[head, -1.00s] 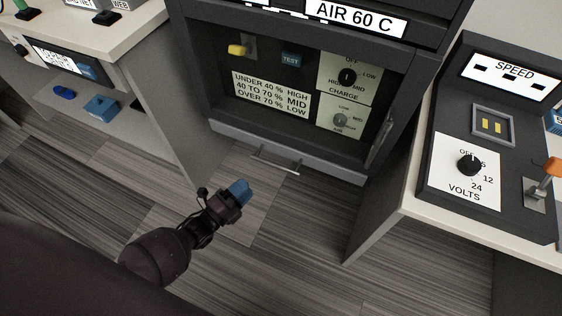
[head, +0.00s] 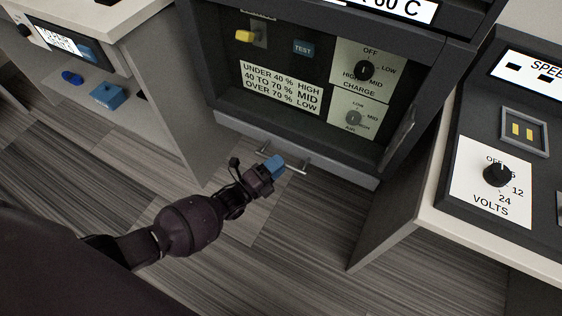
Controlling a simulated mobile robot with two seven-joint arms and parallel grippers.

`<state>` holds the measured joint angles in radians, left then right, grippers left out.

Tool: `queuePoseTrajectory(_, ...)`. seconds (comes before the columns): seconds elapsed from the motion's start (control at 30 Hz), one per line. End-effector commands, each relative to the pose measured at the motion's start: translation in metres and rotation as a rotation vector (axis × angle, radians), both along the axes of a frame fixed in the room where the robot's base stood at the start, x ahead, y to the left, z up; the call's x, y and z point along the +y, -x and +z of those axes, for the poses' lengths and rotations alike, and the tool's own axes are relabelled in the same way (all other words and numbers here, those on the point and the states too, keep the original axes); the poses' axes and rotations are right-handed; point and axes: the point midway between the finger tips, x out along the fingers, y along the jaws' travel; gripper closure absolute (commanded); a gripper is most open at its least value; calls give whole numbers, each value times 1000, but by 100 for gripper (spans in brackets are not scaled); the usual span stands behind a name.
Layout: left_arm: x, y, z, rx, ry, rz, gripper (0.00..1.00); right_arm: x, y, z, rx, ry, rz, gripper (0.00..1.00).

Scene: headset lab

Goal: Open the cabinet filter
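The dark cabinet (head: 215,60) stands at the top centre, with a glass-fronted panel of controls. Below it is a grey drawer-like front (head: 235,125) with a silver bar handle (head: 296,165); this front looks closed. I cannot tell for sure that it is the filter. My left gripper (head: 276,163), with blue fingertips, overlaps the left part of the handle in the head view. I cannot tell whether it touches the handle or whether its fingers are apart. My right gripper is not in view.
A side bench (head: 425,215) with a VOLTS dial (head: 497,174) stands on the right. A bench at left has a shelf with a blue box (head: 108,95). A vertical handle (head: 398,138) is on the cabinet's right side. Striped floor (head: 310,250) between is clear.

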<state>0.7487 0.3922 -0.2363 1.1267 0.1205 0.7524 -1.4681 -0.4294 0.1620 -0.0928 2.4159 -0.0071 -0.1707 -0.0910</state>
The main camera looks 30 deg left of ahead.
Motion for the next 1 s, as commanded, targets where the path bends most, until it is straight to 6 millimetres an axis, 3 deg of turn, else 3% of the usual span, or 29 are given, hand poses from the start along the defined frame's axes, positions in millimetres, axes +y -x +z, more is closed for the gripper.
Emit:
queuePoseTrajectory(0.47, -6, -13, 3, 0, -1, 0, 61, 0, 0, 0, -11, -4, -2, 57)
queuePoseTrajectory(0.53, -6, -13, 3, 0, -1, 0, 68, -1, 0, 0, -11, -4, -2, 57)
queuePoseTrajectory(0.73, -6, -12, 3, 0, -1, 0, 98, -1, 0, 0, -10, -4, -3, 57)
queuePoseTrajectory(1.0, -5, -12, 2, 0, -1, 0, 100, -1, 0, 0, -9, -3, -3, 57)
